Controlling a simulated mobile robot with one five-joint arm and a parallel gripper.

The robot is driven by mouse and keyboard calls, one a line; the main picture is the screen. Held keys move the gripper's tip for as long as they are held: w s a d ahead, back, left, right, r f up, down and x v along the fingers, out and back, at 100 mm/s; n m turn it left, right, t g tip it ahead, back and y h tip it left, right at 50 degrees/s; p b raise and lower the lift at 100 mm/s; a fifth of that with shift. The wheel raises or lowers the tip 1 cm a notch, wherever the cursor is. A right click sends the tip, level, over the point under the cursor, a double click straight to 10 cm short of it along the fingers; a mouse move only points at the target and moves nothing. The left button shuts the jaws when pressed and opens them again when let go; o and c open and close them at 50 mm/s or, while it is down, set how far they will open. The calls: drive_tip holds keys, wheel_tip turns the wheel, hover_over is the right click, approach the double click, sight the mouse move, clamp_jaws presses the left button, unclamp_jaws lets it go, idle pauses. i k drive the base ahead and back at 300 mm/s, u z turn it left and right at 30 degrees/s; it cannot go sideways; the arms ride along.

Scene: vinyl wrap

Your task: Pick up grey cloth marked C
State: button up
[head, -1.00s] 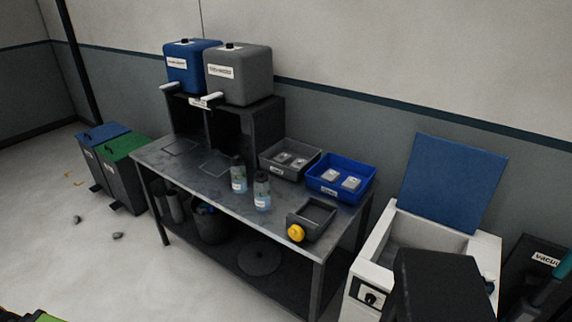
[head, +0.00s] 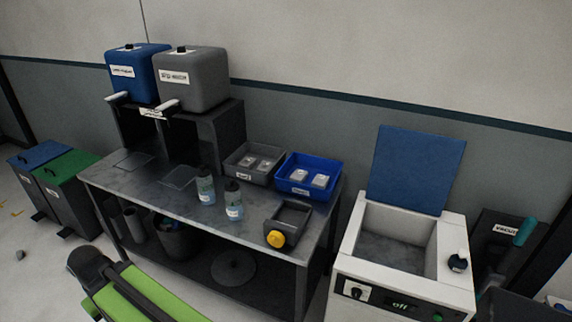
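I cannot make out any cloth with a readable C mark. A small crumpled grey lump (head: 20,254) lies on the floor at the far left; whether it is cloth or bears a mark is too small to tell. The grey tray (head: 236,172) on the bench holds small pale grey pieces (head: 257,164). The blue tray (head: 311,193) beside it holds similar pale pieces (head: 310,178). Any letters on them are too small to read. My gripper does not show.
The metal bench (head: 150,178) carries two bottles (head: 205,189), a grey box with a yellow knob (head: 287,224), and blue (head: 133,75) and grey (head: 190,80) tanks on a stand. An open white unit (head: 455,225) stands right. Lidded bins (head: 75,195) stand left.

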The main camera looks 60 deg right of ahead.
sight(248, 163)
drive_tip(key=z, duration=0.45)
drive_tip(key=i, duration=1)
drive_tip(key=u, duration=0.1)
